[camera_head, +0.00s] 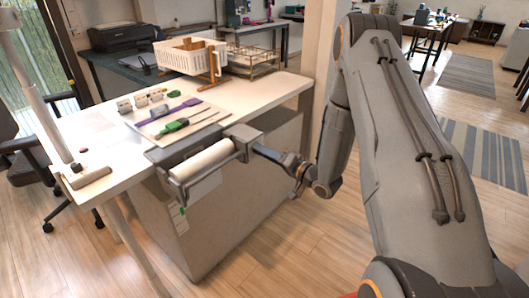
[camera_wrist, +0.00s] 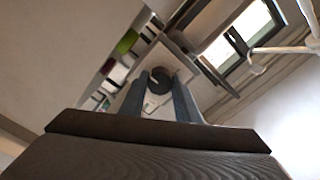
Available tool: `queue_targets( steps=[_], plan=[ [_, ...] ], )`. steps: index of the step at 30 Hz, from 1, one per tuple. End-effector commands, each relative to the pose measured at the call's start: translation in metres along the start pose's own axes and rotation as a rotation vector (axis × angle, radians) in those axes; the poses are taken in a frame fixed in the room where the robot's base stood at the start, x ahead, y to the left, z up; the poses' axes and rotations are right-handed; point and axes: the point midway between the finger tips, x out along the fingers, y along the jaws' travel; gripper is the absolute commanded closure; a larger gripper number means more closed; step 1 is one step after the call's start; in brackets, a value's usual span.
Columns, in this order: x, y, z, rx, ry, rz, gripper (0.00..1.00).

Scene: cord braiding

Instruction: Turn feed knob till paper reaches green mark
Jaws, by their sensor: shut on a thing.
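The white paper roll (camera_head: 205,161) sits in a dark feed holder at the desk's edge. A pale sheet (camera_head: 203,187) hangs below it against the cabinet side. A small green mark (camera_head: 183,211) shows lower left, on a light strip; the sheet's lower edge appears above it. My gripper (camera_head: 258,149) reaches in from the right to the grey housing (camera_head: 244,138) at the roll's right end. In the wrist view, the dark round feed knob (camera_wrist: 160,80) is between my two fingers, and they are shut on it. The knob is hard to make out in the head view.
The white desk (camera_head: 100,140) carries a board with purple and green tools (camera_head: 177,117), several small blocks, a white basket (camera_head: 188,57) and a wooden rack. A dark chair stands at left. The floor right of the cabinet is clear.

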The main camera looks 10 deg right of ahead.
Motion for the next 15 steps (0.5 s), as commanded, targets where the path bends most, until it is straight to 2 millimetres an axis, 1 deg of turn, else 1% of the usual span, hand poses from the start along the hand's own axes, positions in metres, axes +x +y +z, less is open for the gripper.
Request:
queue_targets(
  steps=[1, 7, 8, 9, 11, 15],
  plan=[
    [0.0000, 0.0007, -0.0055, -0.004, 0.011, 0.001, 0.93],
    [0.0000, 0.0007, -0.0057, -0.005, 0.011, 0.001, 0.93],
    [0.0000, 0.0007, -0.0058, -0.005, 0.011, 0.001, 0.68],
    [0.0000, 0.0008, -0.0058, -0.005, 0.011, 0.001, 0.61],
    [0.0002, 0.0005, -0.0046, -0.005, 0.009, 0.001, 0.52],
    [0.0013, -0.0006, -0.0014, -0.003, 0.003, -0.001, 0.52]
  ],
)
